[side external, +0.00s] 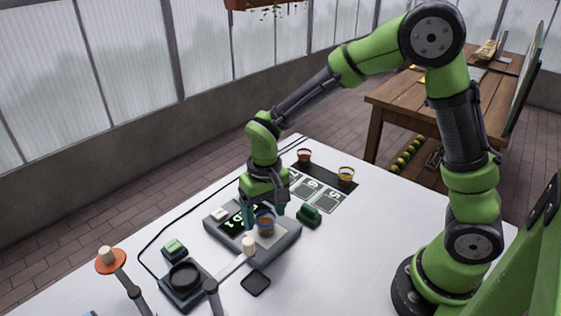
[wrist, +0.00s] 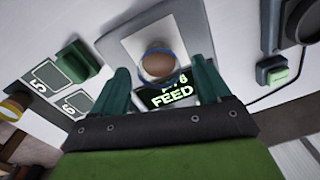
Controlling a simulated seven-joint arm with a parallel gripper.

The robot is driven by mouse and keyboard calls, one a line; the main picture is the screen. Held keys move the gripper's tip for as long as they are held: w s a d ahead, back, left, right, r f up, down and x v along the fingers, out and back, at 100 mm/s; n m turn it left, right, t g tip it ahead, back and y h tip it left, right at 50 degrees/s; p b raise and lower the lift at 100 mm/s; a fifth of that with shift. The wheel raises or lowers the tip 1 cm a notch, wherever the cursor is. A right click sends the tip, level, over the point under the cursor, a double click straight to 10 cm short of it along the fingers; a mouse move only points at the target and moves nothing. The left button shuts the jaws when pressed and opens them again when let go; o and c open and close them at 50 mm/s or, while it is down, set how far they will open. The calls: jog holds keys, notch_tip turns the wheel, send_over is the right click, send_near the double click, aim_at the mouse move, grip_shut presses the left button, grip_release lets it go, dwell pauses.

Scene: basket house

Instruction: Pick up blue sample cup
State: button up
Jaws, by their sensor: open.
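The blue sample cup (side external: 265,223) stands upright on the grey device with a lit green display (side external: 237,219) and holds something brown. In the wrist view the blue-rimmed cup (wrist: 158,64) shows just beyond the fingertips and between their lines. My gripper (side external: 264,207) is over the device, its fingers spread to either side of the cup. In the wrist view my gripper (wrist: 162,80) is open with nothing between its fingers. I cannot tell whether a finger touches the cup.
A red cup (side external: 304,156) and a yellow cup (side external: 346,174) stand on a dark strip near numbered squares (side external: 315,188). A green block (side external: 309,215) sits right of the device. A white-tipped rod (side external: 249,244) stands close in front of the cup. A black round dish (side external: 184,277) is at front left.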

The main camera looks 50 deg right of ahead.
jog(key=shift+f, duration=0.85)
jog(key=shift+c, duration=0.3)
jog(key=c, duration=1.1)
jog(key=shift+r, duration=0.2)
